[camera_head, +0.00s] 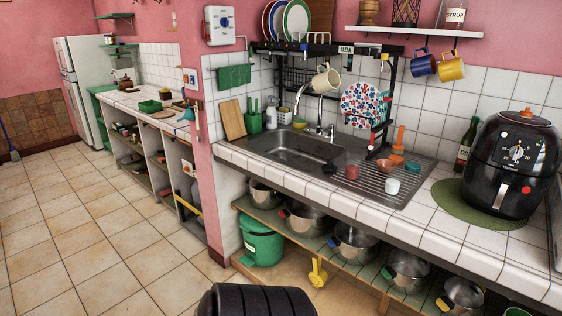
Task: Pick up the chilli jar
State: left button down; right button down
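I cannot make out a chilli jar for certain in the head view. A small red item (352,172) stands on the steel drainer right of the sink, but it is too small to tell what it is. Neither of my grippers can be made out. A dark ribbed shape (255,302) at the bottom edge shows no fingers.
The tiled counter holds a sink (290,150), a white cup (392,187), an oil bottle (467,145) and a black air fryer (510,155). Several pots stand on the open shelf (325,247) below. A wall shelf (415,31) holds jars. The floor at left is clear.

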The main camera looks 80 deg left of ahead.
aim_at(353, 163)
jog(key=u, duration=2.05)
